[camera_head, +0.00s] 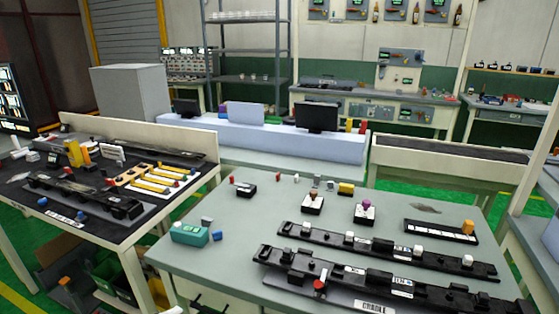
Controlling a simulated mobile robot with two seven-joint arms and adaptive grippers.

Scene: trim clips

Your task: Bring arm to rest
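Neither of my grippers nor my arms shows in the head view. On the grey table (225,263) in front lie two long black trim strips, a rear one (320,240) and a front one (330,270). Several small white pieces stand on or against them. A label reading "CRADLE" (370,306) is at the front edge. A black tray (440,231) with a white strip and an orange piece lies at the right. A teal box (189,234) sits at the left edge.
Small black stands (313,206) and a yellow block (346,188) stand along the table's back. A second, dark-topped table (100,232) full of parts is at the left. A low pale partition (260,138) with monitors stands behind. The front table's left-middle is mostly clear.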

